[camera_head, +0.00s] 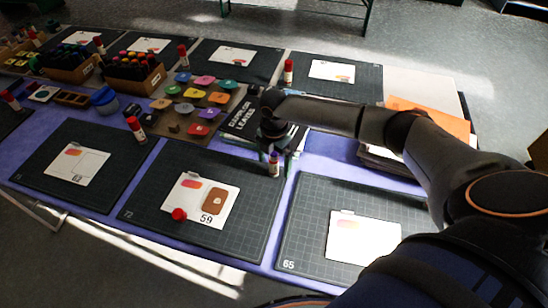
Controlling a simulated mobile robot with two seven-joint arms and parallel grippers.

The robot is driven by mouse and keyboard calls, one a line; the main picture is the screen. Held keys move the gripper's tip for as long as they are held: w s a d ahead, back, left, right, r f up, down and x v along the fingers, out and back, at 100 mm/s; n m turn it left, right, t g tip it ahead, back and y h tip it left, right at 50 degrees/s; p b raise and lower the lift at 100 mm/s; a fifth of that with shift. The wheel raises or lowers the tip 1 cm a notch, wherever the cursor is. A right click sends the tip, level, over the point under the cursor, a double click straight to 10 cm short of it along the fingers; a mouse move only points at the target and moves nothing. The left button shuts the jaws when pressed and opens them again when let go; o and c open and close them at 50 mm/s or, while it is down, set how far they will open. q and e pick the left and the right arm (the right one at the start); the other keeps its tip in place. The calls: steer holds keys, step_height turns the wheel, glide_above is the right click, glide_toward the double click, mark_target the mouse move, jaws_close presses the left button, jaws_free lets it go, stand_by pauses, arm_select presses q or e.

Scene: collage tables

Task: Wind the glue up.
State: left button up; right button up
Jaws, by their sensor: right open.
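A small glue stick (274,167) stands upright at the upper right edge of the middle front cutting mat (150,208). No red cap shows on it, but its top is partly hidden by my gripper. A loose red cap (179,214) lies at the lower left of the white card (208,192) numbered 59. My right gripper (275,153) points down over the glue stick, open, with its fingers close about its upper part. I cannot tell whether they touch it. My left gripper is not in view.
Other capped glue sticks stand by the neighbouring mats, one at the left (136,129) and one at the back (288,71). Colourful punches (195,97) sit on a board behind. A black box (241,117) and a paper stack (385,160) lie near my right arm.

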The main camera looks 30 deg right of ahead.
mark_target(274, 152)
steer(key=shift+r+p, duration=1)
steer(key=shift+r, duration=0.2)
steer(key=shift+r+p, duration=0.8)
steer(key=shift+r, duration=1.5)
